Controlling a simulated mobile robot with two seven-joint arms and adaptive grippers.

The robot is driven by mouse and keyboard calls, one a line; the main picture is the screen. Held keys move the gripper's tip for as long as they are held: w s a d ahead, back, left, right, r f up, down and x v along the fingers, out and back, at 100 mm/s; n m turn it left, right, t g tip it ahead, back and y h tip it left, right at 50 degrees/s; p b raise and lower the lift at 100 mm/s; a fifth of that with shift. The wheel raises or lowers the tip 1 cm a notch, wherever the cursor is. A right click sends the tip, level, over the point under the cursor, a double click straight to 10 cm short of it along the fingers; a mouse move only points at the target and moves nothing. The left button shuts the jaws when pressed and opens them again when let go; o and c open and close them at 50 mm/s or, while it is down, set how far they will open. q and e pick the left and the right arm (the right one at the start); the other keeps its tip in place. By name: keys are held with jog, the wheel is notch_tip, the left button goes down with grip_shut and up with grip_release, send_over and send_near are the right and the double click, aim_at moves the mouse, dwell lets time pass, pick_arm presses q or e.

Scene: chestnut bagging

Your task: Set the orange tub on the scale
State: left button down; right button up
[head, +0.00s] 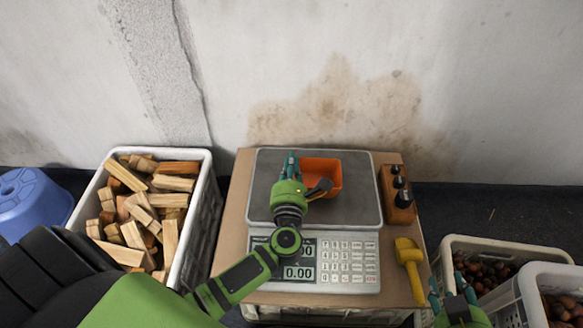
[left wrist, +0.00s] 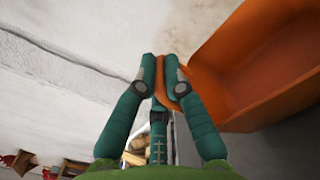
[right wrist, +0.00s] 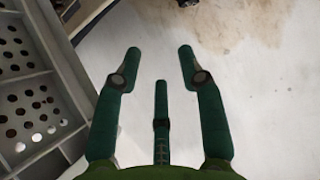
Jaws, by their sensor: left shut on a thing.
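The orange tub (head: 322,171) is at the scale's metal plate in the head view, right of my left gripper. My left gripper (head: 291,166) is shut on the tub's left rim. In the left wrist view the fingertips (left wrist: 163,72) pinch the edge of the tub (left wrist: 255,75). The scale (head: 264,172) stands on a wooden-topped stand, and its display reads 0.00. Whether the tub touches the plate cannot be told. My right gripper (head: 452,296) is at the lower right, and its fingers (right wrist: 160,55) are apart and empty in the right wrist view.
A white crate of wood pieces (head: 205,190) stands left of the stand. White crates of chestnuts (head: 505,243) stand at the lower right. A blue stool (head: 30,205) is far left.

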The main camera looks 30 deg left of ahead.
pick_arm(q)
jog(key=shift+f, duration=0.3)
pick_arm(e)
jog(key=shift+w+a+r+t, duration=0.2)
jog(key=shift+w+r+t, duration=0.15)
jog(key=shift+r, duration=0.15)
jog(key=shift+w+a+r+t, duration=0.2)
jog(key=shift+r+t, duration=0.15)
jog(key=shift+r, duration=0.1)
jog(key=shift+w+r+y, duration=0.1)
jog(key=shift+y, duration=0.2)
pick_arm(q)
jog(key=shift+f, duration=0.1)
jog(key=c, duration=1.3)
grip_release()
pick_arm(e)
jog(key=shift+w+a+r, duration=0.1)
jog(key=shift+r, duration=0.15)
